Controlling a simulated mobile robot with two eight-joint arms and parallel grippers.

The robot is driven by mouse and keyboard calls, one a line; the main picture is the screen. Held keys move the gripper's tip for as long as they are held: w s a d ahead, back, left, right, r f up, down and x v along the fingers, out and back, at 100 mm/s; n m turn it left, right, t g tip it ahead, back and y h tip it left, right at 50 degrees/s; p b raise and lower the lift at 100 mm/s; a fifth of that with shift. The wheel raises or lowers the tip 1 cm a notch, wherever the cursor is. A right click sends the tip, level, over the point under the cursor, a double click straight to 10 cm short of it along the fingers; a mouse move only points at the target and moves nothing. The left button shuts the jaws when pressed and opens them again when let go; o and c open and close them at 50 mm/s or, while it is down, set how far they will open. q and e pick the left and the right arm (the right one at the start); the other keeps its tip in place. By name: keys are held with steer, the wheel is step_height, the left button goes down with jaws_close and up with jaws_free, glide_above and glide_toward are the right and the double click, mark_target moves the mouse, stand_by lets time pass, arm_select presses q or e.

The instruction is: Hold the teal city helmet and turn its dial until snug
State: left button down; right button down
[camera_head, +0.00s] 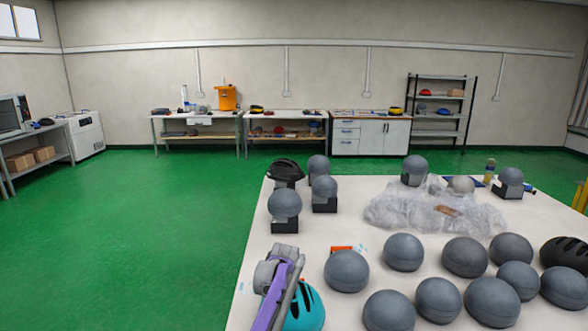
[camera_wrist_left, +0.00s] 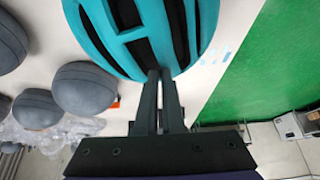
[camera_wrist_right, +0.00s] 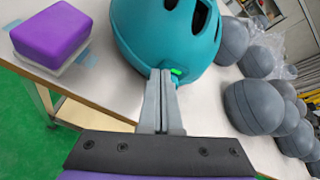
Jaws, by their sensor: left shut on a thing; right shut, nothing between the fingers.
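The teal helmet (camera_head: 306,308) is at the table's near left edge in the head view, partly covered by one of my arms. In the left wrist view the helmet (camera_wrist_left: 140,35) shows its dark vents, and my left gripper (camera_wrist_left: 161,73) is shut on its rim. In the right wrist view the helmet (camera_wrist_right: 170,35) has a small bright green part (camera_wrist_right: 176,71), likely the dial, at its lower edge. My right gripper (camera_wrist_right: 161,73) is shut and empty, its tips right at the helmet's edge beside the green part. I cannot tell whether they touch it.
The white table (camera_head: 330,215) carries several grey head forms (camera_head: 346,270), a black helmet (camera_head: 285,171) and clear plastic wrap (camera_head: 430,212). A purple block (camera_wrist_right: 65,32) on a white base lies near the table edge. Green floor (camera_head: 150,230) is free to the left.

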steer(key=shift+d+f, duration=0.5)
steer(key=shift+d, duration=0.05)
stand_by(0.9)
steer(key=shift+d+r, duration=0.2)
steer(key=shift+w+d+r, duration=0.1)
steer(key=shift+d+r, duration=0.1)
steer(key=shift+w+d+r, duration=0.1)
steer(key=shift+d+r, duration=0.05)
steer(key=shift+d, duration=0.25)
stand_by(0.5)
steer(key=shift+r, duration=0.1)
steer(key=shift+r, duration=0.3)
steer(key=s, duration=0.4)
steer(key=s+d, duration=0.1)
steer(key=s, duration=0.1)
